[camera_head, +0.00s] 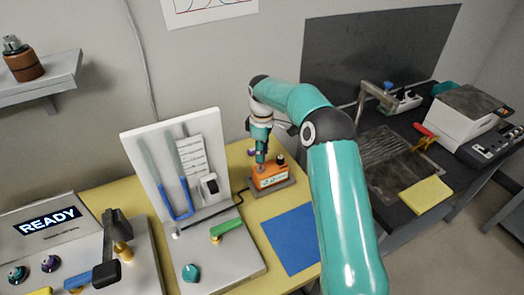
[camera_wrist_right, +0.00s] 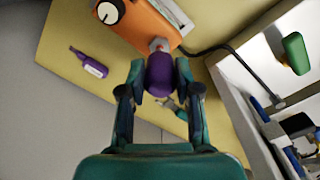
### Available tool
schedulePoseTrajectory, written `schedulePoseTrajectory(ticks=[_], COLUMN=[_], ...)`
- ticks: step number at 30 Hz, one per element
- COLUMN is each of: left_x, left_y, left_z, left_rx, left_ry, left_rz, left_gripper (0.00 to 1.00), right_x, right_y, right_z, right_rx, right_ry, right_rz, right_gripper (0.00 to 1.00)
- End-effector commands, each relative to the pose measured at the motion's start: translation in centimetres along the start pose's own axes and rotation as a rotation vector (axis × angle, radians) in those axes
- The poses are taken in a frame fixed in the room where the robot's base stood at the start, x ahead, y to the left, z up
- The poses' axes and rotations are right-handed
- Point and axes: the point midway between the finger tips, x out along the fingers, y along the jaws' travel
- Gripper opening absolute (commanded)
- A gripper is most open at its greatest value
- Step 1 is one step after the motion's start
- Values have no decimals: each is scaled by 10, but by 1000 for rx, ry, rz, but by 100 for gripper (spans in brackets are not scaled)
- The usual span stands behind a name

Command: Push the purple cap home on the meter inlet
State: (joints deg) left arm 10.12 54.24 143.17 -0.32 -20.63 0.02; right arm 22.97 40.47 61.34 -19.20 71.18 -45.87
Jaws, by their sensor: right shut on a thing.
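The orange meter (camera_head: 270,176) stands on a grey base on the yellow table, and its side also shows at the top of the right wrist view (camera_wrist_right: 142,18). Its pale inlet (camera_wrist_right: 158,45) sticks out toward my right gripper (camera_wrist_right: 160,80). My right gripper is shut on the purple cap (camera_wrist_right: 159,75), which lines up with the inlet and appears to meet it. I cannot tell how far it is seated. In the head view my right gripper (camera_head: 261,156) is at the meter's upper left and mostly hides the cap. My left gripper is not in view.
A white upright board (camera_head: 150,160) with tubes stands left of the meter. A blue mat (camera_head: 292,238) lies in front. A small purple bottle (camera_wrist_right: 90,63) with a white label lies near the meter. A black cable (camera_wrist_right: 205,49) runs from the meter.

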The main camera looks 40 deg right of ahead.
Motion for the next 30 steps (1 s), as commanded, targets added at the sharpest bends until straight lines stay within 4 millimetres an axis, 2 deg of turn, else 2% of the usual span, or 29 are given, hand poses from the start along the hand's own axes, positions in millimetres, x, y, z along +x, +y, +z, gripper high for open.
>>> schedulePoseTrajectory(ticks=[30], left_x=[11], left_y=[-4], left_z=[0], left_rx=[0], left_ry=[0], left_rz=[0], left_gripper=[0], right_x=[21], right_y=[0], right_z=[0], right_rx=[0], right_ry=[0], right_rz=[0], right_gripper=[3])
